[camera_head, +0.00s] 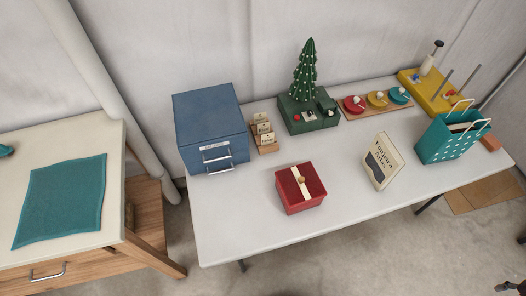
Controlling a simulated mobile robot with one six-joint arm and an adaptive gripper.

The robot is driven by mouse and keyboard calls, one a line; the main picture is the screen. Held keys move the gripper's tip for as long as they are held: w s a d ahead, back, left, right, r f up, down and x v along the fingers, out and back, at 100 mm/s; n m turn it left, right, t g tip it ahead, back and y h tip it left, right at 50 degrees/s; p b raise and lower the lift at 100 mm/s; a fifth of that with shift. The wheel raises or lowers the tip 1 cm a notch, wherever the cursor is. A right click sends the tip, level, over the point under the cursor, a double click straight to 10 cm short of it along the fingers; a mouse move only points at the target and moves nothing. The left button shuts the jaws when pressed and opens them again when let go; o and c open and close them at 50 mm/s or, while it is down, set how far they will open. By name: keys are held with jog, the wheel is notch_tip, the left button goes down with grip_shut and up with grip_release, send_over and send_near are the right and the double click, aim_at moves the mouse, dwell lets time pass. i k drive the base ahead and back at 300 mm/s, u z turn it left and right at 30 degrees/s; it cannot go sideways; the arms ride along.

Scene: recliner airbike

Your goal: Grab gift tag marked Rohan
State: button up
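Several small cream tags (263,128) stand in tiers on a small wooden holder (268,149) on the white table. The holder is just right of a blue drawer box. Each tag has dark marks, too small to read, so I cannot tell which one says Rohan.
The white table (228,225) also bears the blue drawer box (209,125), a red gift box (300,187), a green tree on a base (308,110), a cream sign (382,160) and a teal bag (452,140). The table's front left is clear. A wooden bench (100,140) stands left.

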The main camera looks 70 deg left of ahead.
aim_at(267, 139)
jog(key=k, duration=1.7)
jog(key=u, duration=1.6)
jog(key=i, duration=1)
jog(key=z, duration=0.1)
